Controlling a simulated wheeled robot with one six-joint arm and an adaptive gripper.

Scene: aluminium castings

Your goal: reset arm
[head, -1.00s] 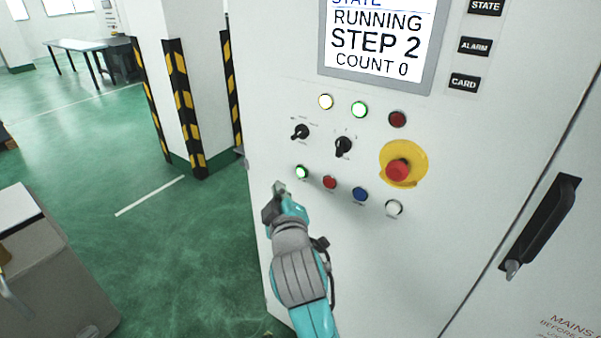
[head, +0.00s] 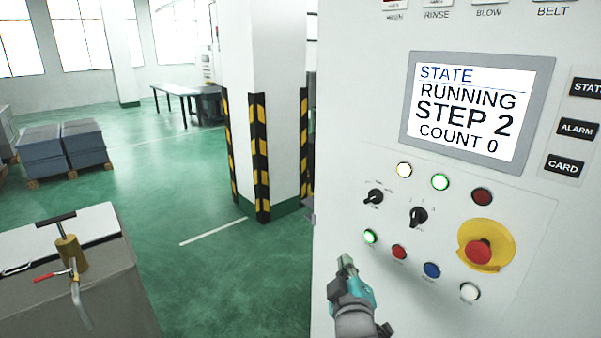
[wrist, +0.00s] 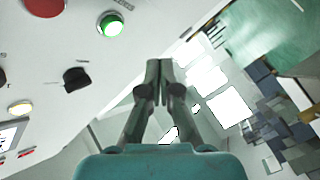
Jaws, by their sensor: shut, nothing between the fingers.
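My gripper (head: 346,262) is in front of the lower left of a white control cabinet (head: 345,170), just below and left of a lit green button (head: 370,236). In the wrist view my gripper (wrist: 159,64) has its two fingers together with nothing between them. The green button (wrist: 111,24) shows there up and to the left of the fingertips, apart from them. The cabinet's screen (head: 468,108) reads STATE, RUNNING, STEP 2, COUNT 0.
The panel also has black knobs (head: 418,216), a red button (head: 398,251), a blue button (head: 432,270) and a red emergency stop (head: 479,252) on yellow. A striped pillar (head: 262,150) stands left of the cabinet. A grey bench (head: 110,285) holds a brass tool (head: 70,252). Green floor is clear between.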

